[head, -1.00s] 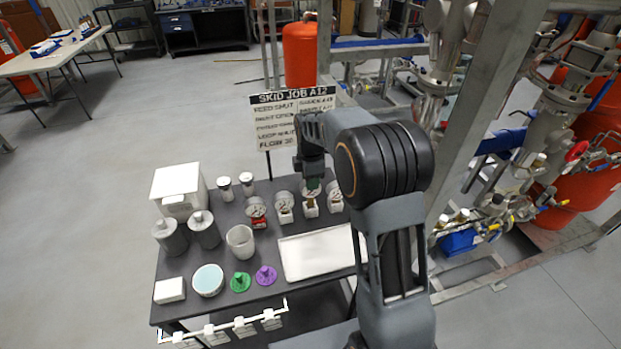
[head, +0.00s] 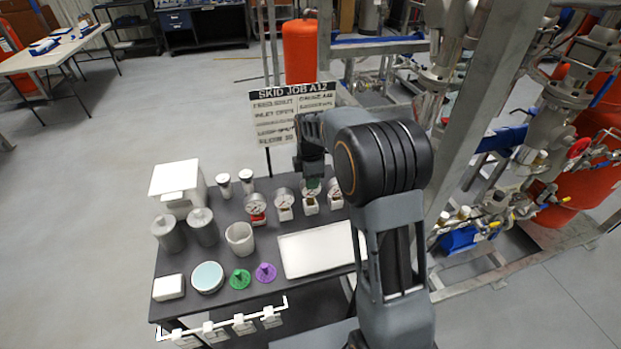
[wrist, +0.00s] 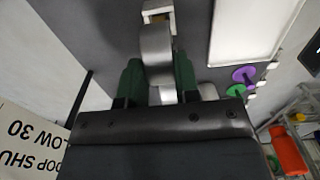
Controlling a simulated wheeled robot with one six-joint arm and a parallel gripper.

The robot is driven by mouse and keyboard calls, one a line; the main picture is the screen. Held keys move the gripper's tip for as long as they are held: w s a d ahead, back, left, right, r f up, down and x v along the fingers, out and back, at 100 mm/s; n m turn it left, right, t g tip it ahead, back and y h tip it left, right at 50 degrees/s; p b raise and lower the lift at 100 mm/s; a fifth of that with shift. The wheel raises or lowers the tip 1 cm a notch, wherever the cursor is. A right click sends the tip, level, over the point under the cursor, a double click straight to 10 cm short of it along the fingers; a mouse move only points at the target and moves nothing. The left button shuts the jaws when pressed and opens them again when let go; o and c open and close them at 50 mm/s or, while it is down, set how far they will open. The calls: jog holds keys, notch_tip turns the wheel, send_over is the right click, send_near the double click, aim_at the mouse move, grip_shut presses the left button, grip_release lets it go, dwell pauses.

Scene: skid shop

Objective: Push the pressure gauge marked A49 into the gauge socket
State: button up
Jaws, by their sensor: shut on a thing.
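My gripper (head: 312,184) points down over the row of gauges on the dark table. In the wrist view its green fingers (wrist: 158,80) are shut on a round grey gauge (wrist: 156,48), seen edge-on. In the head view this gauge (head: 310,201) is third from the left, with a white block under it. Whether it still rests in that block I cannot tell. Beside it are a gauge on a red base (head: 257,207), a gauge on a white base (head: 284,201) and a gauge (head: 335,191) at the right. No A49 marking is legible on them. I cannot pick out the gauge socket.
The table also holds a white tray (head: 315,252), grey canisters (head: 203,228), a white cup (head: 240,238), and green (head: 240,279) and purple (head: 265,272) pieces. A sign (head: 292,115) stands behind. The pipe skid's grey frame (head: 480,110) rises close on the right. Floor at left is open.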

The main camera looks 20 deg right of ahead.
jog(key=shift+f+b, duration=0.3)
jog(key=shift+f, duration=0.25)
jog(key=shift+f+b, duration=0.3)
jog(key=shift+f, duration=0.25)
dwell(0.4)
jog(key=o, duration=0.8)
jog(key=shift+o, duration=0.4)
jog(key=shift+o, duration=1.2)
jog(key=shift+r, duration=0.15)
